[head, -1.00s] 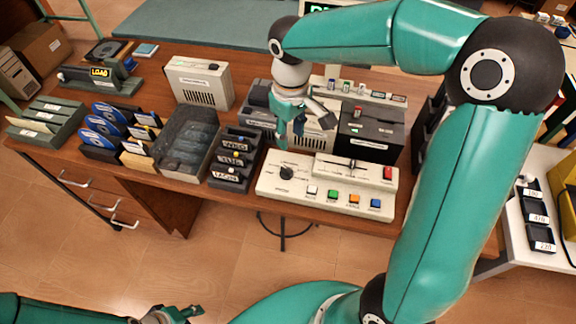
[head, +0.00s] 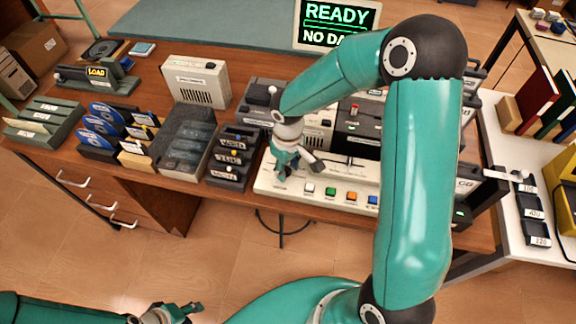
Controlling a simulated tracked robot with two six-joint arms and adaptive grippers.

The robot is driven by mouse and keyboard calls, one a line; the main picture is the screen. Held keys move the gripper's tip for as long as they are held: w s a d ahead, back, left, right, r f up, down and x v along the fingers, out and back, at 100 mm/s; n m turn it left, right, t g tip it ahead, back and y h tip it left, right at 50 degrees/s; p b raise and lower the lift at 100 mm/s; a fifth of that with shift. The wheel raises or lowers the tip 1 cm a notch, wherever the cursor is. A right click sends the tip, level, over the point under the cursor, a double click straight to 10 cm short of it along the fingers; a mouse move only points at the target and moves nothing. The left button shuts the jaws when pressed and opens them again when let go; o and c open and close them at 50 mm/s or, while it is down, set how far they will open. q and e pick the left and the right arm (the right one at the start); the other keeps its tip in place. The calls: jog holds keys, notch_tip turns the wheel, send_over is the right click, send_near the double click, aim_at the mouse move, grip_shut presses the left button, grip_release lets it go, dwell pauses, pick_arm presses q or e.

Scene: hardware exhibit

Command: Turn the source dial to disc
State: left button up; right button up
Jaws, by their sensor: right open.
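The cream control panel (head: 345,186) lies along the front edge of the wooden desk, with a row of white, green, orange and blue buttons. The source dial at its left end is mostly or wholly hidden by my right gripper. My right gripper (head: 298,172) is open, pointing down at the panel's left end, over or around the dial. I cannot tell whether its fingers touch the dial. My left gripper (head: 182,312) is low at the bottom edge, far from the desk top; its finger opening is unclear.
A stacked black labelled tray (head: 232,158) stands just left of the panel, beside a grey bin (head: 183,140). Dark and grey machines stand behind the panel. A screen (head: 336,24) at the back reads READY. My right arm covers the panel's right end.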

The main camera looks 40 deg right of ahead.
jog(key=shift+c, duration=0.3)
grip_shut()
jog(key=shift+n, duration=0.5)
jog(key=n, duration=0.3)
jog(key=shift+w+d+b, duration=0.1)
jog(key=shift+d+b, duration=0.1)
jog(key=shift+b, duration=0.1)
jog(key=shift+w+d+n, duration=0.1)
jog(key=shift+n, duration=0.9)
jog(key=shift+w+d+n, duration=0.1)
jog(key=shift+n, duration=0.9)
jog(key=shift+r, duration=0.1)
jog(key=shift+o, duration=0.3)
grip_release()
